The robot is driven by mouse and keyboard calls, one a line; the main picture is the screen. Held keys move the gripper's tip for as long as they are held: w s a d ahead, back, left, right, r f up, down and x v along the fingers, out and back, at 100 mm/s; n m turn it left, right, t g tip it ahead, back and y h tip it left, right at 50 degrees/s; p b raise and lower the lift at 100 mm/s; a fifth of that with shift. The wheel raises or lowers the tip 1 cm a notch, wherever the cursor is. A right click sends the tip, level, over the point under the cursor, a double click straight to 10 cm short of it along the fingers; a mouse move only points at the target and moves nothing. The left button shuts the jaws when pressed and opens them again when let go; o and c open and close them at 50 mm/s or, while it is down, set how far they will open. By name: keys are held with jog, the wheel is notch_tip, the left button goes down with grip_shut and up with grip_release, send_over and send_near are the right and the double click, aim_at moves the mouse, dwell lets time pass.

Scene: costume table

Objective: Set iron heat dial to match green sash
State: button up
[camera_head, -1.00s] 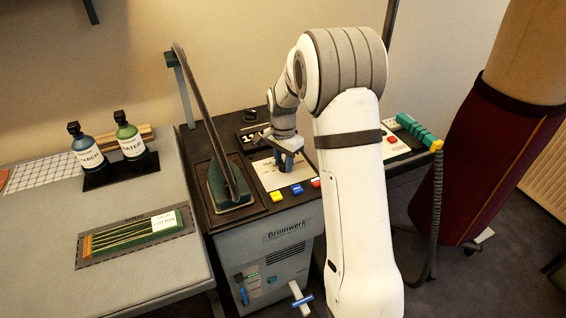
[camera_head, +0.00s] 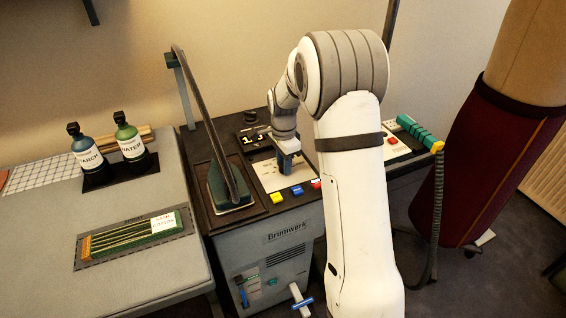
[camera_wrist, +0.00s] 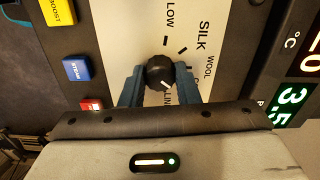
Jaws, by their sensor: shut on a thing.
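The green sash (camera_head: 130,233) lies folded in a dark frame on the left table, with gold strands along it. Its white tag (camera_head: 165,223) appears to read "COTTON". The iron's black heat dial (camera_wrist: 157,70) sits on a pale panel marked LOW, SILK, WOOL and, partly covered, LIN. Its white pointer mark faces the lower right, near LIN; the cotton label is hidden by a finger. My gripper (camera_wrist: 160,82) is shut on the dial, a blue finger on each side. In the head view my gripper (camera_head: 287,161) is over the pale panel (camera_head: 270,181).
The iron (camera_head: 222,190) stands left of the panel. Yellow, blue and red buttons (camera_wrist: 76,68) line the panel's edge. A display (camera_wrist: 293,98) at the right shows a green "3.5" and partial red digits. Two bottles (camera_head: 128,140) stand on the left table.

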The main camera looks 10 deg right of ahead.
jog(key=o, duration=1)
jog(key=shift+c, duration=0.2)
jog(key=shift+r, duration=3.9)
